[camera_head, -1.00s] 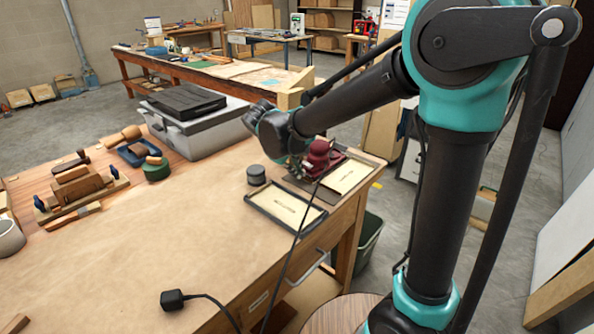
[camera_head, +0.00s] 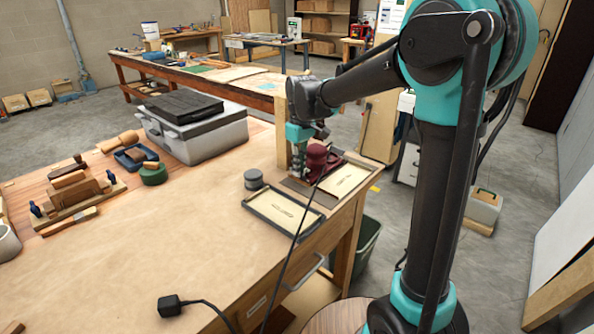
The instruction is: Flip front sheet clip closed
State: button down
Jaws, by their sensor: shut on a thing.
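My gripper (camera_head: 299,168) is at the back right of the near bench, pointing down at a dark red object (camera_head: 318,158) with a dark cord. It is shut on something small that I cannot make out. The fingers are right beside the red object; whether they touch it is unclear. A dark-framed tray with a pale labelled sheet (camera_head: 283,211) lies in front of them. A second pale labelled sheet (camera_head: 345,180) lies to the right. No sheet clip can be told apart at this size.
A grey round tin (camera_head: 253,179) stands left of my gripper. A grey case with a black lid (camera_head: 193,130) is at the back. A wooden form with blue knobs (camera_head: 75,196) lies left. The bench (camera_head: 150,245) is clear in the middle.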

jog(key=shift+w+d+g+y, duration=0.25)
jog(key=shift+w+g+y, duration=0.05)
jog(key=shift+g+y, duration=0.3)
jog(key=shift+w+d+g+y, duration=0.25)
jog(key=shift+g+y, duration=0.25)
jog(key=shift+g, duration=0.2)
jog(key=c, duration=1.6)
grip_release()
